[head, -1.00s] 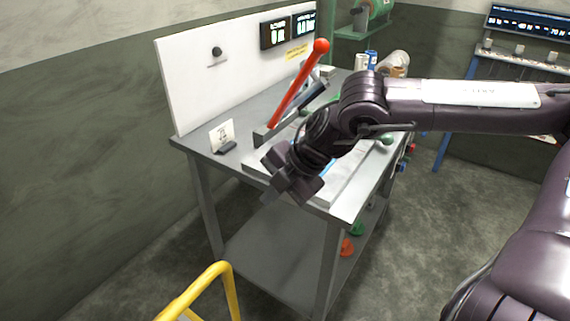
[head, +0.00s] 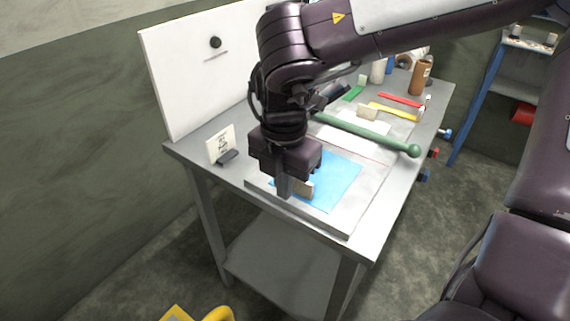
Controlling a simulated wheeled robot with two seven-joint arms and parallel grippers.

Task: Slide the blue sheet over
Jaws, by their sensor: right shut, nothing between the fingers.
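The blue sheet (head: 338,183) lies flat on the raised grey plate (head: 335,222) on the metal workbench. The gripper and wrist hide the sheet's left end. I cannot tell whether the fingertips touch the sheet. My left gripper is not in view.
A green-handled bar (head: 365,133) lies across the plate beyond the sheet. Red (head: 400,100) and yellow (head: 392,112) strips lie farther back. A small sign (head: 221,146) stands left of my gripper. A white panel (head: 190,70) borders the bench's back left.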

